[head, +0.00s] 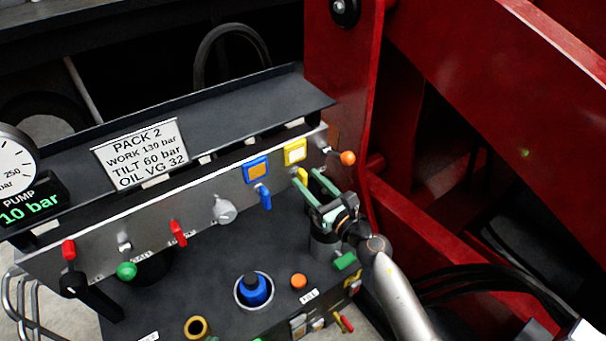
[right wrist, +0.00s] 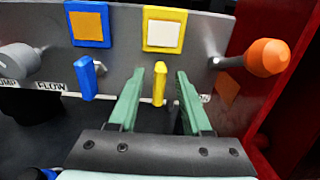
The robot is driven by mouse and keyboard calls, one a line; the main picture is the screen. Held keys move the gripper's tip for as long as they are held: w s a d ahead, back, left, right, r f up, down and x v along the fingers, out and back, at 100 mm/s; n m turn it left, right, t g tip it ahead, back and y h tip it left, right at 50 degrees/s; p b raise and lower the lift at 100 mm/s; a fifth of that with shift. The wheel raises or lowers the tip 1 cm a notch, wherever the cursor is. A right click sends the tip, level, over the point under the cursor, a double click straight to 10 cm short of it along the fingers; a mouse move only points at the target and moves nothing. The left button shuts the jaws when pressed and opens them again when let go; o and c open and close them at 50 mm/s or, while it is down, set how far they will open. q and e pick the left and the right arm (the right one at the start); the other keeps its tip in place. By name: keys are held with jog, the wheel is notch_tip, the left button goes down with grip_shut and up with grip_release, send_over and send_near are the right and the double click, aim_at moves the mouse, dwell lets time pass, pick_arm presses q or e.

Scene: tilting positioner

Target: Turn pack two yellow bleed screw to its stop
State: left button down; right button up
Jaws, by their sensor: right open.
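The pack two panel carries a white label plate (head: 140,153) reading "PACK 2". The yellow bleed screw (right wrist: 160,84) is a small yellow handle hanging upright below a yellow-framed white plate (right wrist: 164,31). In the head view the screw (head: 302,174) is partly hidden near my fingers. My right gripper (head: 307,177) is open, its green fingers pointing at the panel. In the right wrist view the screw stands between the two fingertips, with gaps showing on both sides. Whether the fingertips reach as deep as the screw is hard to tell. My left gripper is out of view.
A blue handle (right wrist: 87,77) hangs just left of my fingers, below a blue-framed orange plate (right wrist: 88,23). An orange-knobbed lever (right wrist: 266,57) sticks out at the right. A red steel frame (head: 341,110) stands close right. A blue knob (head: 254,289) stands on the lower deck.

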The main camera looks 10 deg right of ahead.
jog(key=shift+x, duration=1.5)
grip_shut()
